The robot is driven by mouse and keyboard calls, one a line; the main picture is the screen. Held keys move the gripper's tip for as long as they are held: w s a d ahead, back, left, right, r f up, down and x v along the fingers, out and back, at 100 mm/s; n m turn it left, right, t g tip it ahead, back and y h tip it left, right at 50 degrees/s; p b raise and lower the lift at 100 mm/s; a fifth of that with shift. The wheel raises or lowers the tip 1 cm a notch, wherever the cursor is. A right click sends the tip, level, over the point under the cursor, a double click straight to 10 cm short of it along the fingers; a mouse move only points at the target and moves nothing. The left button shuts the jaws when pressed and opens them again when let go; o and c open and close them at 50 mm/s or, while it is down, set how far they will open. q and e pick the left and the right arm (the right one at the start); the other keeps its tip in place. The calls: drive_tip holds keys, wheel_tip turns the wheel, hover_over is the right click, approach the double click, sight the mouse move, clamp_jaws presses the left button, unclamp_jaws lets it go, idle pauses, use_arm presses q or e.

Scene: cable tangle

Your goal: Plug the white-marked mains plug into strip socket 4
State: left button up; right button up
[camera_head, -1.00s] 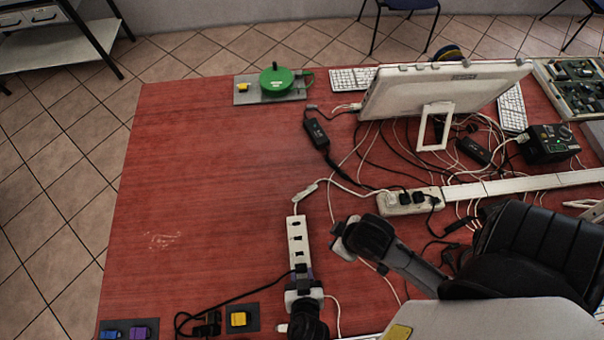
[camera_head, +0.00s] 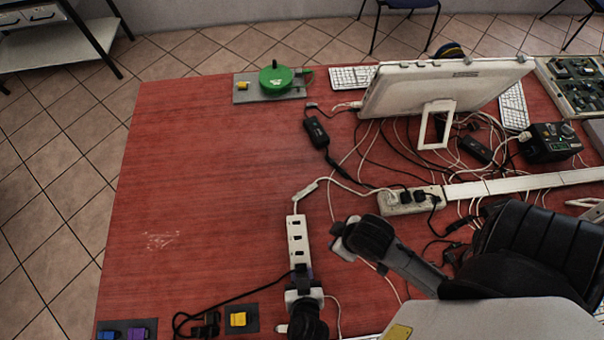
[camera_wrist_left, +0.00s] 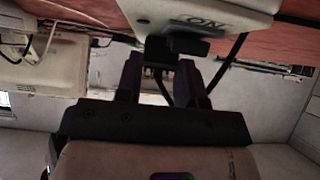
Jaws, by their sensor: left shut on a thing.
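The white power strip (camera_head: 297,232) lies lengthwise on the red table, with several dark sockets showing. My left gripper (camera_head: 302,285) is at the near end of the strip, shut on a black plug (camera_head: 302,271) with a black cable (camera_head: 250,293). In the left wrist view the black plug (camera_wrist_left: 178,45) sits between the fingers (camera_wrist_left: 160,80), up against the white strip end (camera_wrist_left: 205,15) marked ON. I cannot tell whether its pins are in a socket, and no white mark shows. My right gripper (camera_head: 343,241) is right of the strip; its fingers are unclear.
A yellow block (camera_head: 238,319) and a black connector (camera_head: 208,325) are at the near edge.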

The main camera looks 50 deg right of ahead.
use_arm(q)
drive_tip(key=o, duration=1.1)
drive_tip(key=p+v, duration=0.1)
drive_tip(key=v, duration=1.3)
drive_tip(key=shift+p, duration=0.3)
